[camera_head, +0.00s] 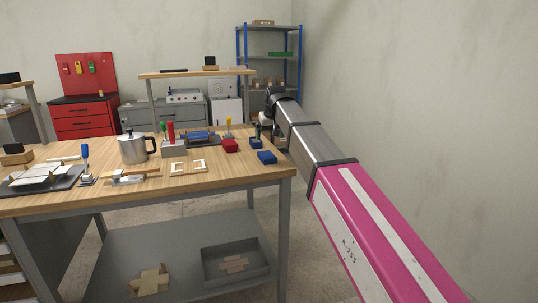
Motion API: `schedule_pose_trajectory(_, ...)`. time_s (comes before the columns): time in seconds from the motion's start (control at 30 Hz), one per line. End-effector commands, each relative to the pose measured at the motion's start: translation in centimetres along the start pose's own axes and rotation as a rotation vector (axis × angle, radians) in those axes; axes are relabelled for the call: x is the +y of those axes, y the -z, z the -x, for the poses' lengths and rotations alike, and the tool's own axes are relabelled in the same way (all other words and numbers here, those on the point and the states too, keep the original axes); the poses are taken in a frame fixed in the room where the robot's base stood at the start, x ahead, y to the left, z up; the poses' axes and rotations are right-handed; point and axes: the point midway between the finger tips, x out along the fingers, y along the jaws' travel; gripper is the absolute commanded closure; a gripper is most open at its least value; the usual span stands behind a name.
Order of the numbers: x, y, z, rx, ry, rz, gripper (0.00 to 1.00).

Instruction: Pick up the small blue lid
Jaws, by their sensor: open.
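Two small blue pieces lie at the right end of the wooden workbench. One blue piece (267,158) is near the front right corner, and a smaller blue piece (256,144) is just behind it. I cannot tell which is the lid. My arm reaches in from the lower right, and my gripper (264,121) hangs at its far end, near the bench's right edge, behind and above the blue pieces. It is small and partly hidden by my wrist; it appears open and empty, apart from both pieces.
A grey block with a red-handled tool (174,148), a metal pot (132,149) and a white-framed board (188,167) stand further left. The wooden bench top (230,175) is clear along its front right. A wall is at right.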

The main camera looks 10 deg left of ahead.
Motion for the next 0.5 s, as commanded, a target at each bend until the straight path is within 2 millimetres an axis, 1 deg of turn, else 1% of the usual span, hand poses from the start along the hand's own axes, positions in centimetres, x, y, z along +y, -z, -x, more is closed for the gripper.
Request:
schedule_pose_trajectory(0.17,0.0,0.0,-1.5,-0.003,0.0,0.0,0.06)
schedule_pose_trajectory(0.4,0.0,-0.1,-4.9,-0.002,0.0,0.0,0.06)
schedule_pose_trajectory(0.5,0.0,-0.1,-5.5,-0.001,0.0,0.0,0.06)
